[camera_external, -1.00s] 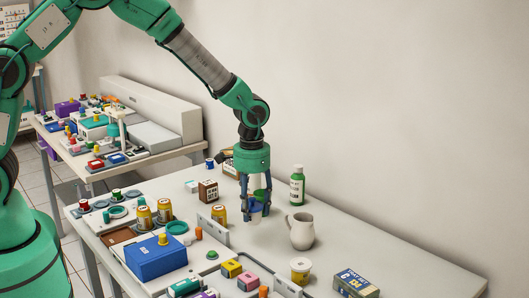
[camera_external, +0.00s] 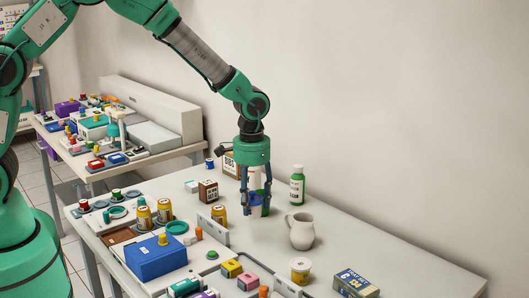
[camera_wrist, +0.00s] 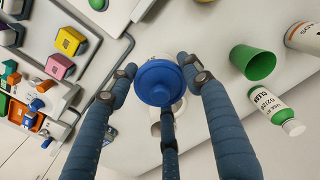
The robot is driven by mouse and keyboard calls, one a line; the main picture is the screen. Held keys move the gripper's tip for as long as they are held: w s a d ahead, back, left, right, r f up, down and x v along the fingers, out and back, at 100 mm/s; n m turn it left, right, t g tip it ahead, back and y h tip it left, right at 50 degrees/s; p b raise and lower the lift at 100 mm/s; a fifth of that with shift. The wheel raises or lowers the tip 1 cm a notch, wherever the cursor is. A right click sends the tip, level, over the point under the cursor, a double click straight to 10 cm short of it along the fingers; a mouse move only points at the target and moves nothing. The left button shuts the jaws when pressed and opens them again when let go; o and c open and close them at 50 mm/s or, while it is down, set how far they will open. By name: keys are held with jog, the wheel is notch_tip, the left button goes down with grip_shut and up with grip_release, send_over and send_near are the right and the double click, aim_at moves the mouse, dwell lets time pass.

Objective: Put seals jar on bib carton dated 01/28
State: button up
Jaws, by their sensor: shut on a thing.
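My gripper (camera_external: 256,208) is shut on a jar with a blue lid (camera_wrist: 158,84) and a white body. In the wrist view the lid faces the camera between the fingers, and the third finger crosses below it. In the external view the fingers mostly hide the jar. A carton marked BIBS (camera_external: 230,162) stands behind and left of my gripper, partly hidden by it. No date on it is readable.
The bottle also stands upright (camera_external: 297,188) by the wall. A grey pitcher (camera_external: 301,232) is to the right. A brown box (camera_external: 208,190) and amber jars (camera_external: 144,218) are left.

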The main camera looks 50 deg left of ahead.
jog(key=shift+w+a, duration=0.1)
jog(key=shift+a, duration=0.05)
jog(key=w+a+r+n+p, duration=0.1)
jog(key=w+a+n, duration=0.1)
jog(key=a, duration=1.1)
jog(key=w+a+r+n+p, duration=0.2)
jog(key=w+a+n, duration=0.1)
jog(key=a, duration=1)
jog(key=w+a+r+n+p, duration=0.2)
jog(key=w+a, duration=0.3)
jog(key=a, duration=0.8)
jog(key=shift+n, duration=0.4)
jog(key=shift+r, duration=0.1)
jog(key=w+a, duration=0.1)
jog(key=w, duration=0.4)
jog(key=w+f, duration=0.1)
jog(key=w, duration=0.4)
jog(key=w+a+b, duration=0.1)
jog(key=w, duration=0.4)
jog(key=shift+w+a+f, duration=0.2)
jog(key=shift+w+a, duration=0.15)
jog(key=shift+w, duration=0.05)
jog(key=shift+f, duration=0.1)
jog(key=shift+f, duration=1.65)
jog(key=shift+f, duration=0.15)
